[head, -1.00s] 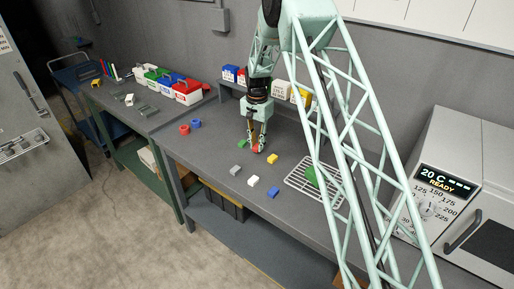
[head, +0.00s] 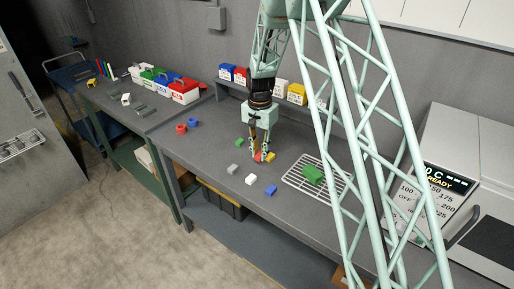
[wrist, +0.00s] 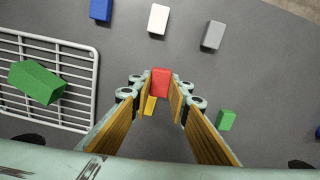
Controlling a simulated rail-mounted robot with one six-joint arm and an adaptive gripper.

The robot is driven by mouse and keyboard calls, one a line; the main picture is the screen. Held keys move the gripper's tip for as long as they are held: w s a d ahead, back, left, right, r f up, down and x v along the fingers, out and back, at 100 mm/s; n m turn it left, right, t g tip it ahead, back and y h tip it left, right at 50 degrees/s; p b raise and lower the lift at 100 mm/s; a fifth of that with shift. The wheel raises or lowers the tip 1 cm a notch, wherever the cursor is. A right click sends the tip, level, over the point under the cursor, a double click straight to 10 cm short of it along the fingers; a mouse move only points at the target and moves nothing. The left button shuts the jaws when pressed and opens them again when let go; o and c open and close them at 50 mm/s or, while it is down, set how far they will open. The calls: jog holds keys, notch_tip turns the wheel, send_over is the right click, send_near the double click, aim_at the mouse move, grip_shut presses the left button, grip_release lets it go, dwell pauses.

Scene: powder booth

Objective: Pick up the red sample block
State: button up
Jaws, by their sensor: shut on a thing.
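The red sample block (wrist: 160,82) sits between the two yellow-padded fingertips of my gripper (wrist: 160,92) in the wrist view. The fingers are shut on it from both sides. In the head view my gripper (head: 262,156) points down at the middle of the grey bench, and the red block (head: 258,156) shows only partly between its fingertips. I cannot tell whether the block is clear of the bench top. A yellow block (wrist: 150,105) shows just beside the red one in the wrist view, partly hidden; in the head view it is right of my fingertips (head: 271,156).
White (head: 251,179), grey (head: 233,169), blue (head: 271,190) and small green (head: 239,143) blocks lie around my gripper on the bench. A wire rack (head: 296,179) with a green block (head: 312,174) is to the right. Labelled bins (head: 297,94) line the back.

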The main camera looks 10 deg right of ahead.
jog(key=shift+s+r, duration=0.15)
jog(key=shift+s, duration=1.3)
jog(key=shift+s+r, duration=0.1)
jog(key=shift+s, duration=1.35)
